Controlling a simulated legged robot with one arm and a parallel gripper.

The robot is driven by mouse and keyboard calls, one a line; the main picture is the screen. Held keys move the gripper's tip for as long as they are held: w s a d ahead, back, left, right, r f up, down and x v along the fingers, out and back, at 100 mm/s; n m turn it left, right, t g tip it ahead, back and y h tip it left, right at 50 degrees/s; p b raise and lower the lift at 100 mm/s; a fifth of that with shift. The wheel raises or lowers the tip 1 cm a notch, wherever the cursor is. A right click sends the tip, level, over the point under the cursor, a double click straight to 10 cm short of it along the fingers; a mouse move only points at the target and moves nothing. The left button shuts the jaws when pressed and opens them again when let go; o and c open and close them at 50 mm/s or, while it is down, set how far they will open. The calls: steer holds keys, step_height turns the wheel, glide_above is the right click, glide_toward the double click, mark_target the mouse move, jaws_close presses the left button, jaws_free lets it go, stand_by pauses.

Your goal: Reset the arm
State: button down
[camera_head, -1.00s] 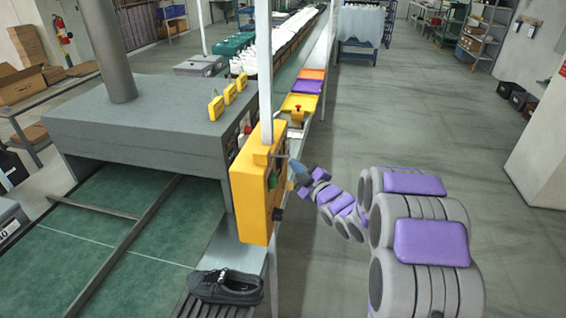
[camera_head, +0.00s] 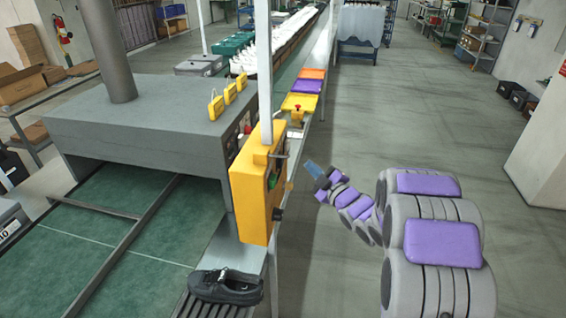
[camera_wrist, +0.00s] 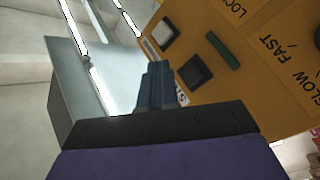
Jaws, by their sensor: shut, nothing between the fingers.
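My arm reaches in from the right side of the head view, grey with purple pads. My gripper (camera_head: 314,169) is at its end, just right of the yellow control box (camera_head: 252,190) and apart from it. The gripper also shows in the wrist view (camera_wrist: 156,72), with its fingers together and nothing between them.
The box hangs on a white post (camera_head: 265,70) beside the grey tunnel housing (camera_head: 140,125). A black shoe (camera_head: 226,287) lies on rollers below. Yellow, purple and orange trays (camera_head: 299,103) line the conveyor's side. The floor (camera_head: 400,130) to the right is open.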

stand_by(0.3)
steer(key=s+d+f+m+g+h, duration=0.1)
steer(key=s+d+m+g+h, duration=0.35)
steer(key=s, duration=0.35)
steer(key=s+d+m+g+h, duration=0.35)
steer(key=s+m+h, duration=0.2)
steer(key=s, duration=0.25)
steer(key=s+a+m+g+y, duration=0.1)
steer(key=s+a+g, duration=0.4)
steer(key=s, duration=1.2)
steer(key=s+a+m+g+b, duration=0.1)
steer(key=s+a+m+g, duration=0.3)
steer(key=s, duration=1.4)
steer(key=shift+a+f+g+y, duration=0.3)
steer(key=shift+a+g+y, duration=0.1)
steer(key=shift+g, duration=0.4)
